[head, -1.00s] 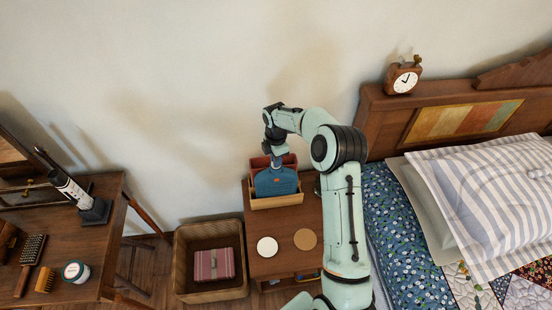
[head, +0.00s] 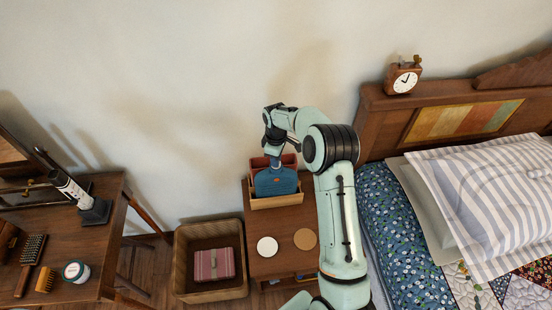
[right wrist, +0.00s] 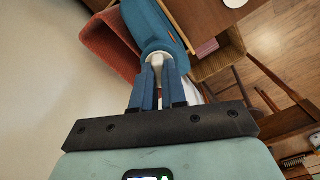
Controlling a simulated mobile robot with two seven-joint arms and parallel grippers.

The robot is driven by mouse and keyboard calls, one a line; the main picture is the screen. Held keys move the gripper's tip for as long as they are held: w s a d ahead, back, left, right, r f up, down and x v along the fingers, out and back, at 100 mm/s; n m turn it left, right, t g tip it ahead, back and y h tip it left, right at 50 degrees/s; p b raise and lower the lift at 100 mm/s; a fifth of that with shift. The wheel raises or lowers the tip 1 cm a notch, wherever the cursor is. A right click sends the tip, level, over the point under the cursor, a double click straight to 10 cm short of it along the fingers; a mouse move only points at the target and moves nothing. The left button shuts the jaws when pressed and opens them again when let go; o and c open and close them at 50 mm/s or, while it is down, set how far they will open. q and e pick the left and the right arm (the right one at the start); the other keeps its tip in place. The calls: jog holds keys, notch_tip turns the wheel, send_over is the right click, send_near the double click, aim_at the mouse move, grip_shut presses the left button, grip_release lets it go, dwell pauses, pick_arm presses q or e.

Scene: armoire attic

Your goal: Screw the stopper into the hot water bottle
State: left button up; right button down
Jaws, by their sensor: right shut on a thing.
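The blue hot water bottle (head: 275,184) stands upright in a wooden holder (head: 277,202) on the bedside table. In the right wrist view the bottle (right wrist: 147,25) lies just beyond my fingertips. My right gripper (head: 273,156) is directly over the bottle's neck. In the right wrist view the gripper (right wrist: 160,75) has its two blue fingers shut on the pale stopper (right wrist: 157,59), which is at the bottle's mouth. The fingers hide part of the stopper, and I cannot tell how deep it sits. My left gripper is not in view.
A red box (head: 289,160) stands behind the bottle. A white disc (head: 267,247) and a brown disc (head: 305,239) lie on the table (head: 285,265) in front. A wicker basket (head: 183,262) is to the left, the bed (head: 400,235) to the right.

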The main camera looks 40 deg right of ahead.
jog(key=m, duration=0.6)
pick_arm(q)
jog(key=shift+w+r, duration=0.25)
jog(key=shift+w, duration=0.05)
pick_arm(e)
jog(key=m, duration=0.3)
jog(key=shift+a+m+p, duration=0.1)
jog(key=shift+m+p, duration=0.2)
jog(key=shift+m, duration=0.9)
jog(key=c, duration=1.5)
grip_release()
jog(key=shift+m, duration=0.4)
jog(key=o, duration=0.7)
jog(key=shift+c, duration=0.2)
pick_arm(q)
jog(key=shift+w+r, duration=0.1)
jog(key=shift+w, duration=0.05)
